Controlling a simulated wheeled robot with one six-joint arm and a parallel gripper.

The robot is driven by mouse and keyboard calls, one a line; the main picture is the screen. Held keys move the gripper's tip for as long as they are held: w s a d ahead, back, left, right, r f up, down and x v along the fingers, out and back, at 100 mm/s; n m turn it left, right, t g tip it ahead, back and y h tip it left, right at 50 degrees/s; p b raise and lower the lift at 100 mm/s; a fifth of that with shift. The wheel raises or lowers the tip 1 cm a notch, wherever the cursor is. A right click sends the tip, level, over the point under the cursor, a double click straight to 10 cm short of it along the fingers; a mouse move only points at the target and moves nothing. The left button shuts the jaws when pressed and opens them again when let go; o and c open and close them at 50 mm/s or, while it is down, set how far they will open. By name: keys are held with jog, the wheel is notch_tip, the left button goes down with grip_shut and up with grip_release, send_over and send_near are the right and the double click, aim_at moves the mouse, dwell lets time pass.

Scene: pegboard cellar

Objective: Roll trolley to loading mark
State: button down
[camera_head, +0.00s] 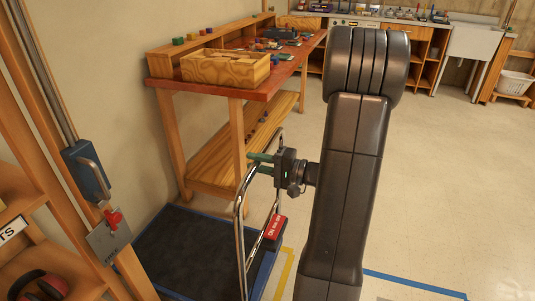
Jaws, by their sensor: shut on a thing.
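The trolley has a dark flat platform (185,252) with a blue rim and a bent chrome push handle (240,225). A red tag (275,227) with white lettering hangs at the handle. My gripper (262,163) has green fingers and is shut on the upper part of the handle. My arm hides part of the floor to the right of the trolley. A yellow line (286,270) is on the floor right beside the trolley, and a blue line (415,284) lies further right. I cannot tell which of them is the loading mark.
A wooden workbench (160,73) with a wooden box (226,56) and a lower shelf stands behind the platform. A wooden frame with a metal latch (86,172) is close at left. Open pale floor (450,175) lies to the right; counters line the back.

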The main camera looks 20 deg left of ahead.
dwell(0.8)
jog(key=shift+w+a+r+p, duration=0.1)
jog(key=shift+r+p, duration=1.05)
jog(key=shift+r, duration=0.25)
